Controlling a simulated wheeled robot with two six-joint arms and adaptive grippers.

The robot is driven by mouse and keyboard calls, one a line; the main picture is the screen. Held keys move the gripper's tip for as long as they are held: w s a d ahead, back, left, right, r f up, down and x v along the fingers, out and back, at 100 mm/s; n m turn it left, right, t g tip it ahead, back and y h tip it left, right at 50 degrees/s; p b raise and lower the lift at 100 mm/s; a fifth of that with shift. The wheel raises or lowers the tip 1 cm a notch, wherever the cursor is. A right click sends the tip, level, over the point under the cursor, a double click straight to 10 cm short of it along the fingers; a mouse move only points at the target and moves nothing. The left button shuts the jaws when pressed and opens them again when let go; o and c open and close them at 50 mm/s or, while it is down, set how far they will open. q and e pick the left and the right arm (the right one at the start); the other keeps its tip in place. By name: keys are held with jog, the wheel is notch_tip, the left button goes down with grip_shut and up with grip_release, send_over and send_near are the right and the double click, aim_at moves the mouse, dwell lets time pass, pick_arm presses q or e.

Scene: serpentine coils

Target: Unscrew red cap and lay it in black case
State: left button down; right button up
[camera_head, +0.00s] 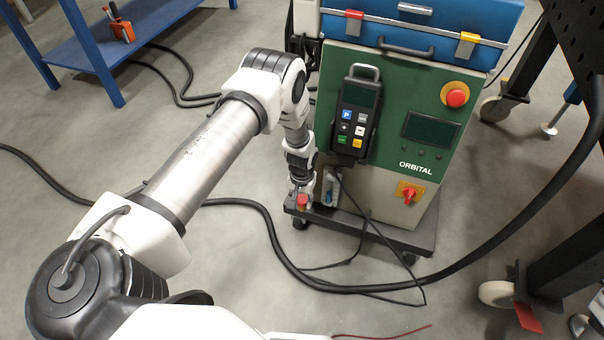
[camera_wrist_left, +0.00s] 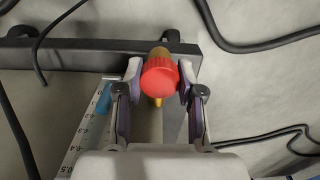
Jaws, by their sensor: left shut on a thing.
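The red cap (camera_wrist_left: 160,78) is round with a ribbed edge and sits in front of a brass-coloured fitting (camera_wrist_left: 159,52) in the left wrist view. My left gripper (camera_wrist_left: 161,74) is shut on the cap, one finger on each side of it. In the head view the cap (camera_head: 303,201) shows small under my left gripper (camera_head: 302,190), low beside the green machine's lower left corner. Whether its thread is engaged cannot be seen. I see no black case in either view. My right gripper is in neither view.
The green ORBITAL machine (camera_head: 385,191) stands on a dark wheeled base (camera_head: 372,232), with a pendant (camera_head: 354,117) on its front and a blue case (camera_head: 422,22) on top. A gauge with a blue mark (camera_wrist_left: 103,103) is beside the cap. Thick black cables (camera_head: 285,262) cross the floor.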

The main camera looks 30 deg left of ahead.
aim_at(302, 199)
pick_arm(q)
jog(key=shift+n, duration=0.5)
jog(key=shift+r+p, duration=2.25)
jog(key=shift+r, duration=0.3)
